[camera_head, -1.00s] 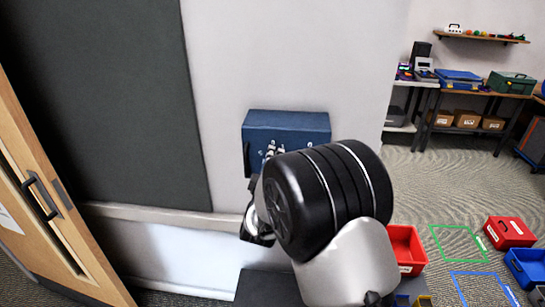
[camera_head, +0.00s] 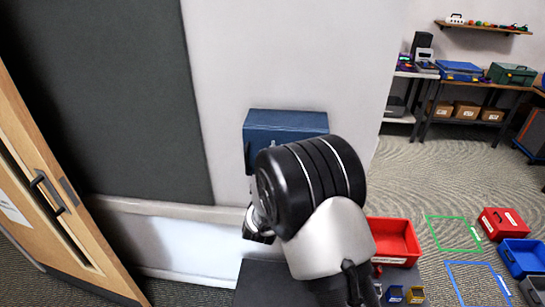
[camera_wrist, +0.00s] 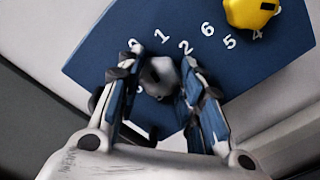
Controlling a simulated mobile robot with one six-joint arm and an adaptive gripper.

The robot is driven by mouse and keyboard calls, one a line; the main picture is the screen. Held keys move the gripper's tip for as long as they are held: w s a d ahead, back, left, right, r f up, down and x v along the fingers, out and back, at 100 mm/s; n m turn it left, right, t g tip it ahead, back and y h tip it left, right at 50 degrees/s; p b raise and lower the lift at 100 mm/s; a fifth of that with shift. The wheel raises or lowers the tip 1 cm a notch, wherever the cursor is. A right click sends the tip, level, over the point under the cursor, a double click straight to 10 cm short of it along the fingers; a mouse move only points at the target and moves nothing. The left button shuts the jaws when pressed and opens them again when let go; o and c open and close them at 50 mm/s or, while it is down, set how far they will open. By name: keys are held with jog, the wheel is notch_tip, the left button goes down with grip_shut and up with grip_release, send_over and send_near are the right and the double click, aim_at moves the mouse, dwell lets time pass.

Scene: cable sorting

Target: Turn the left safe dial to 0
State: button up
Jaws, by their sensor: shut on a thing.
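The blue safe box (camera_head: 285,122) is on the wall in the head view, with its front mostly covered by my arm. In the wrist view the safe's blue face (camera_wrist: 110,40) fills the middle, tilted. A grey dial (camera_wrist: 158,77) sits on its left part, with white digits 0, 1 and 2 around it. My gripper (camera_wrist: 160,62) has one finger on each side of this dial and is shut on it. The dial's pointer position cannot be told. A yellow dial (camera_wrist: 250,12) is at the upper right, with 6, 5 and 4 near it.
A wooden door (camera_head: 50,205) with a dark handle is at the left, beside a dark wall panel (camera_head: 100,90). A red bin (camera_head: 392,240) and small coloured boxes are at the lower right. A bench (camera_head: 450,80) with cases stands at the back right.

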jog(key=shift+n+p, duration=0.4)
jog(key=shift+n, duration=0.7)
jog(key=o, duration=1.1)
jog(key=s, duration=1.2)
jog(key=shift+a, duration=0.2)
